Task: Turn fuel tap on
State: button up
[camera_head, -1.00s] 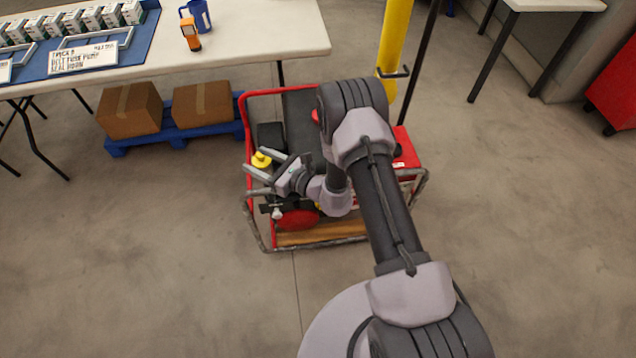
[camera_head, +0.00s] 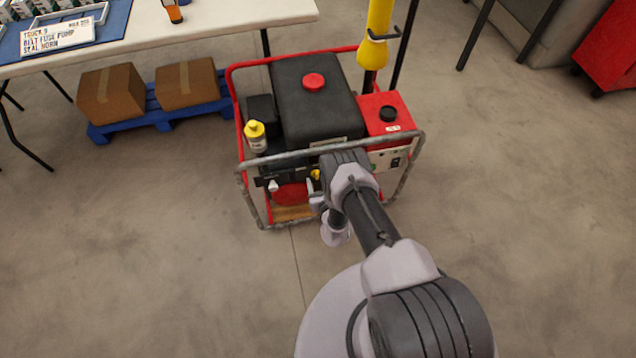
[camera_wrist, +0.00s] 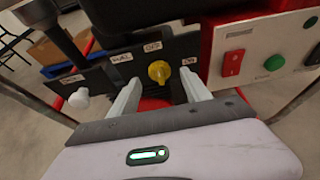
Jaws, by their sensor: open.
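The yellow fuel tap knob (camera_wrist: 159,72) sits on a dark panel (camera_wrist: 112,74) in the wrist view, below an OFF label and left of an ON label; a FUEL label is to its left. A bit of the yellow knob (camera_head: 315,174) shows on the pump's front in the head view. My gripper (camera_wrist: 159,80) is open, with one pale finger on each side of the knob. I cannot tell whether the fingers touch it. In the head view my gripper (camera_head: 317,190) is mostly hidden by my arm at the front of the red-framed pump (camera_head: 318,95).
A white choke-like knob (camera_wrist: 79,98) is at the panel's left. A red rocker switch (camera_wrist: 233,62) and green button (camera_wrist: 274,62) are at right. The pump's metal frame bar (camera_head: 290,155) runs above the panel. Open floor lies in front and left.

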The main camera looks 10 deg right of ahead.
jog(key=shift+b+x, duration=0.4)
jog(key=shift+x, duration=0.95)
grip_shut()
jog(key=shift+d+f+m+t+y, duration=0.15)
jog(key=shift+m+y, duration=0.6)
jog(key=shift+m, duration=0.45)
jog(key=shift+d+m+t+y, duration=0.1)
jog(key=shift+m+y, duration=0.7)
jog(key=shift+m, duration=0.4)
jog(key=shift+d+f+m+t+y, duration=0.15)
jog(key=shift+m+y, duration=0.6)
jog(key=shift+m, duration=0.45)
